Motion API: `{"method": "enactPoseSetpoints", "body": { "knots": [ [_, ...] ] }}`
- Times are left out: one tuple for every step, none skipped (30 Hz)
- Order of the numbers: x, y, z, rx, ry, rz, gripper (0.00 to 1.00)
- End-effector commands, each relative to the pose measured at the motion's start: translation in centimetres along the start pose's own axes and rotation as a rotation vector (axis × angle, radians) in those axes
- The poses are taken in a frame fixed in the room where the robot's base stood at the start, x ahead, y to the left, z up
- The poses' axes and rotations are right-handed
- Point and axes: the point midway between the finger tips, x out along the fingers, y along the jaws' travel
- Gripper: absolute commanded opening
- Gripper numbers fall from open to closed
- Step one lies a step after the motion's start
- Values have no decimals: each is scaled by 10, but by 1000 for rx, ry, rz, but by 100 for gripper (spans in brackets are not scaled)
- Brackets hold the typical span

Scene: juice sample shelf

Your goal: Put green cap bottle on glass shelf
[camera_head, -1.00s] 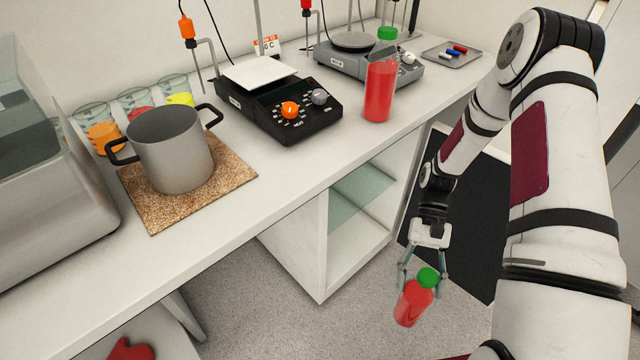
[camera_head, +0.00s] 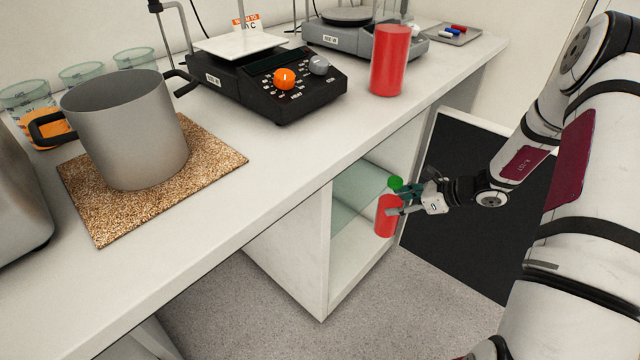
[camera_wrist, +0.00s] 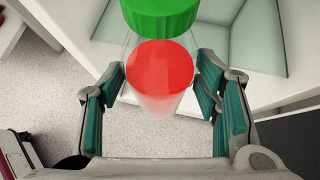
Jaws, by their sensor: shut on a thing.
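A clear bottle (camera_head: 386,216) with red juice and a green cap is held upright in my gripper (camera_head: 400,208). It is at the open front of the cabinet under the counter, near the glass shelf (camera_head: 355,200). In the wrist view the green cap (camera_wrist: 162,14) and red juice (camera_wrist: 160,75) fill the middle between the teal finger pads. My gripper (camera_wrist: 165,95) is shut on the bottle there. The glass shelf (camera_wrist: 262,42) shows behind the bottle in the white cabinet. I cannot tell whether the bottle's base is above the shelf's surface.
The cabinet's white side wall (camera_head: 300,265) stands left of the opening. The counter (camera_head: 240,215) overhangs above it.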

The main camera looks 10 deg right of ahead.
Motion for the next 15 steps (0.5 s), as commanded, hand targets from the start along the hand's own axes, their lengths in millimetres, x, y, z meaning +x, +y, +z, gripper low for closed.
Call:
{"method": "enactPoseSetpoints", "body": {
  "knots": [
    [4,-2,3,3,-4,-6,0],
    [7,-3,6,4,-4,-8,0],
    [12,-3,9,4,-4,-9,0],
    [17,-2,13,4,-4,-8,0],
    [22,-2,17,4,-5,-8,0],
    [30,-2,22,3,-5,-7,0],
    [35,-2,26,3,-4,-7,0],
    [40,-2,30,3,-4,-6,0],
    [48,-2,36,2,-5,-6,0],
    [54,-2,40,2,-5,-6,0],
    [59,-2,44,2,-4,-6,0],
    [66,-2,50,2,-4,-6,0],
    [71,-3,54,2,-5,-7,0],
    [77,-3,58,1,-5,-7,0],
    [84,-2,64,2,-4,-7,0]
  ]
}}
